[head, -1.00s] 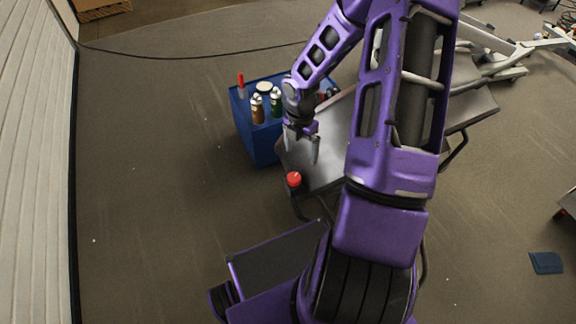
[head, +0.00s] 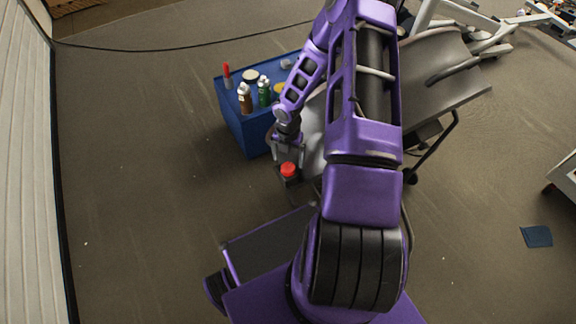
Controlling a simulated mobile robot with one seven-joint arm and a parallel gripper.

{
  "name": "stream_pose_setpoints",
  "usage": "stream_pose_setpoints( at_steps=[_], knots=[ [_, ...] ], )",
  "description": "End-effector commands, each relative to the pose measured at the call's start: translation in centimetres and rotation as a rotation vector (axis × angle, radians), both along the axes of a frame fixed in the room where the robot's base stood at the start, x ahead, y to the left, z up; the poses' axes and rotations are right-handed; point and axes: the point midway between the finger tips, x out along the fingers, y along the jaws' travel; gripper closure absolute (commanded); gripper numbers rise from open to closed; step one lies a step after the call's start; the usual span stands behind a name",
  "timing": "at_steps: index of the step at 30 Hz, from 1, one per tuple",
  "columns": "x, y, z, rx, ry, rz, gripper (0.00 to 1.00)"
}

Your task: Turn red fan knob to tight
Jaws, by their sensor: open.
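The red fan knob (head: 288,170) is a small round red cap on a dark mount at the near left corner of the grey machine (head: 311,132). My gripper (head: 287,160) is open and points down right at the knob, just behind it in the picture. Its fingers appear to either side of the knob's far edge. I cannot tell whether they touch it. My purple arm hides much of the machine.
A blue cabinet (head: 244,128) stands behind and left of the knob. On it are a brown bottle (head: 245,100), a green bottle (head: 264,93) and a red-topped item (head: 227,73). The floor to the left is clear.

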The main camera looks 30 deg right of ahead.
Motion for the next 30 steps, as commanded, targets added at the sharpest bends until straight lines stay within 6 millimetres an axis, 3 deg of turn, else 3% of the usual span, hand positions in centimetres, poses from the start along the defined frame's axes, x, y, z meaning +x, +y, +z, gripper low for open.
stream_pose_setpoints(
  at_steps=[3, 7, 19, 30],
  knots=[
    [-0.1, 0.1, -2.2, 0.001, 0.002, 0.000, 0.06],
    [0.0, 0.0, -3.5, 0.000, 0.001, 0.000, 0.06],
    [0.0, 0.0, -4.1, 0.000, 0.000, -0.001, 0.06],
    [0.0, 0.0, -4.1, 0.000, 0.000, -0.001, 0.73]
  ],
)
